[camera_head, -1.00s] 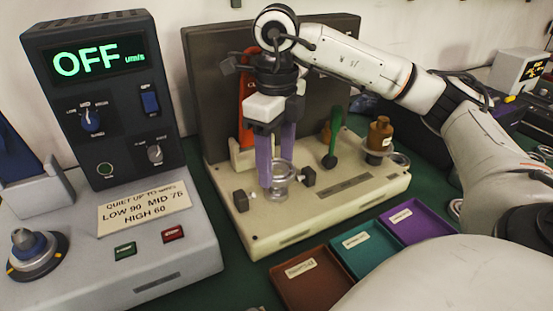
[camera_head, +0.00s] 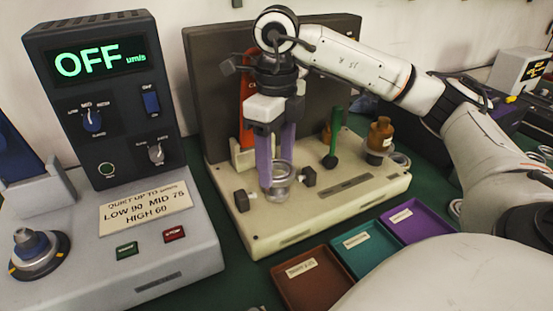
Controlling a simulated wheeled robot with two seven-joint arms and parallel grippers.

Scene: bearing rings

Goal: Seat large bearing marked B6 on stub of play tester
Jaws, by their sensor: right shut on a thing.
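My right gripper (camera_head: 274,180) points down over the cream play tester (camera_head: 335,205). Its purple fingers are shut on a metallic bearing ring (camera_head: 280,172) at the tester's stub, between two dark knobs. The ring is upright or steeply tilted as seen from here; its marking is too small to read. The stub is largely hidden by the ring and fingers, so I cannot tell whether the ring is around it or just above it. My left gripper does not show.
Left stands a grey vibration tester (camera_head: 120,255) reading OFF, with its own spindle (camera_head: 35,250). Brown (camera_head: 315,285), teal (camera_head: 363,250) and purple (camera_head: 415,222) trays lie in front. A green-handled tool (camera_head: 333,140) and brown bottle (camera_head: 381,135) stand on the tester's right side.

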